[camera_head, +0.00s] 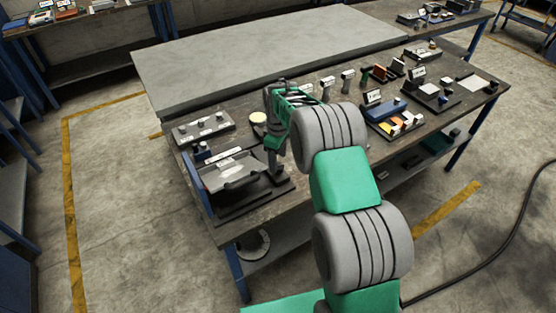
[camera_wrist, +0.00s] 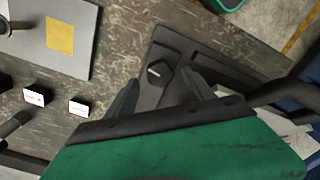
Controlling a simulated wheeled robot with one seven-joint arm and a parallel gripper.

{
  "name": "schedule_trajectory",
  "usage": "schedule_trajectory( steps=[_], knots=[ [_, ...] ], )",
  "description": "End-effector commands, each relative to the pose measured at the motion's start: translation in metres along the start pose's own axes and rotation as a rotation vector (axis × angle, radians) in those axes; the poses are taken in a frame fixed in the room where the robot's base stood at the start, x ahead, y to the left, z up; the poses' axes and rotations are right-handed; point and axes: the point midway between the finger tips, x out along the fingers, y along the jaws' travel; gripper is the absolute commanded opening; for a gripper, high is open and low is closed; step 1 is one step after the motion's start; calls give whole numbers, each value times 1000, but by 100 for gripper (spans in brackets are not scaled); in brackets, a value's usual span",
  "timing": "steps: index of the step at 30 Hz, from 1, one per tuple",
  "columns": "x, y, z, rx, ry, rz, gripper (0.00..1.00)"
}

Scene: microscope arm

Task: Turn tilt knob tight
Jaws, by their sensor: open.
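A dark knob (camera_wrist: 158,71) with a pale line across its top shows in the wrist view on a dark, flat base plate (camera_wrist: 172,44). I cannot tell for certain that it is the tilt knob. My gripper (camera_wrist: 161,80) is open, with one finger to each side of the knob in the picture. I see no contact, and the gap in depth is unclear. In the head view my gripper (camera_head: 273,168) points down over the black base (camera_head: 252,197) of a device with a grey tray (camera_head: 232,172). The knob is hidden there by my arm.
A grey control box (camera_head: 203,127) stands behind the device. Small labelled blocks (camera_head: 328,82), a blue box (camera_head: 386,108) and other stations fill the right of the bench. In the wrist view, white-topped blocks (camera_wrist: 79,107) and a grey plate (camera_wrist: 45,40) lie left.

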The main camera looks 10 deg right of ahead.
Motion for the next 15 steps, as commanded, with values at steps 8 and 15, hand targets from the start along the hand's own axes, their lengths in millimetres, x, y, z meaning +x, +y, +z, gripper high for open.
schedule_trajectory(
  steps=[8, 15],
  knots=[
    [26, 0, 0, 1, 2, 2, 62],
    [26, 0, 0, 1, 2, 2, 57]
  ],
)
